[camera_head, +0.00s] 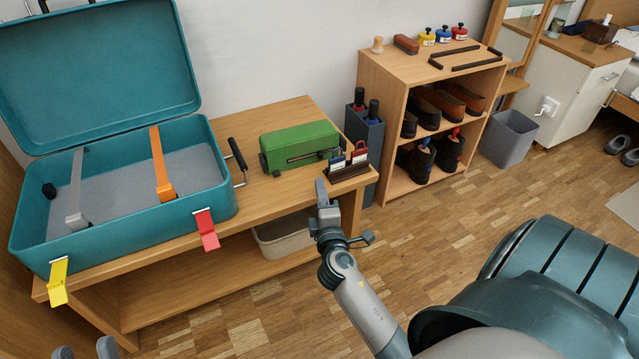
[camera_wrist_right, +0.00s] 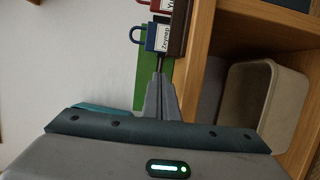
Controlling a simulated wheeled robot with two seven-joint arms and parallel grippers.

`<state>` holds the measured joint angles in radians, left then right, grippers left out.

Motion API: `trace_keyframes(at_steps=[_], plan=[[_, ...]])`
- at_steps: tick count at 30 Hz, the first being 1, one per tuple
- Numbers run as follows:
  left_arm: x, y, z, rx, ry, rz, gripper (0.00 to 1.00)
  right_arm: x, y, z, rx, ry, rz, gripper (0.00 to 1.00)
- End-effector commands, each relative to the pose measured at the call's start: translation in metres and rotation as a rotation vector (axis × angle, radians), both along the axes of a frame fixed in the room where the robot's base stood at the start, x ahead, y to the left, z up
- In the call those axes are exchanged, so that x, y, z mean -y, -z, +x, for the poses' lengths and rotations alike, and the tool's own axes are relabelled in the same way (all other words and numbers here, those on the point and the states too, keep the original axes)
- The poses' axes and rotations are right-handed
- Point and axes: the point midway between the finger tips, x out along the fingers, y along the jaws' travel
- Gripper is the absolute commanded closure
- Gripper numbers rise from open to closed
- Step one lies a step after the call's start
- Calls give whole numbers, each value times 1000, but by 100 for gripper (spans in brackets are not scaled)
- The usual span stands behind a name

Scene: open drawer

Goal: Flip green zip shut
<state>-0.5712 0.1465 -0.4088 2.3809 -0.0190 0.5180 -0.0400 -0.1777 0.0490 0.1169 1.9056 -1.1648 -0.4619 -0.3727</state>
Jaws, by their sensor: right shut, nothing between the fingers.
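The green case (camera_head: 300,145) lies on the right part of the wooden bench, with a dark strip along its front side. I cannot make out whether its zip is open. In the right wrist view, part of the green case (camera_wrist_right: 141,85) shows behind the padlocks and my fingers. My right gripper (camera_head: 321,188) is shut and empty, in front of the bench edge near the padlock stand. Its closed fingers (camera_wrist_right: 160,88) point toward the green case and padlocks in the right wrist view. My left gripper (camera_head: 86,349) shows two separated fingertips at the bottom left, away from the case.
An open teal suitcase (camera_head: 222,190) with orange and grey straps stands left on the bench. A dark stand (camera_head: 348,173) holding red and blue padlocks sits right of the case. A beige bin (camera_head: 283,238) is beneath. A shoe shelf (camera_head: 392,75) stands behind right.

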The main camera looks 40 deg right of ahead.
Motion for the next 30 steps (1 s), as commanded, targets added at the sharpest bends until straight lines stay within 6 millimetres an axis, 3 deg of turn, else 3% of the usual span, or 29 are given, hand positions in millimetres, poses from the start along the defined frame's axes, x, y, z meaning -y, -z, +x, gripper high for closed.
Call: trace_keyframes(at_steps=[12, 16, 20, 23, 25, 30], plan=[[1, 1, 1, -4, 2, 0, 69, 1, 0, 1, 0, -1, 0, 100], [2, -1, 3, 1, 3, -1, 69, -1, 0, 1, 3, -8, 4, 71], [2, 0, 2, 0, 2, -1, 69, -15, -1, 2, 18, -52, 35, 71], [1, -1, 2, 0, 2, -1, 69, -39, -3, 1, 47, -130, 93, 71], [1, -1, 2, 0, 1, -1, 69, -66, -7, 0, 79, -211, 156, 71], [1, -1, 2, -3, 1, 0, 69, -158, -31, -20, 192, -489, 402, 71]])
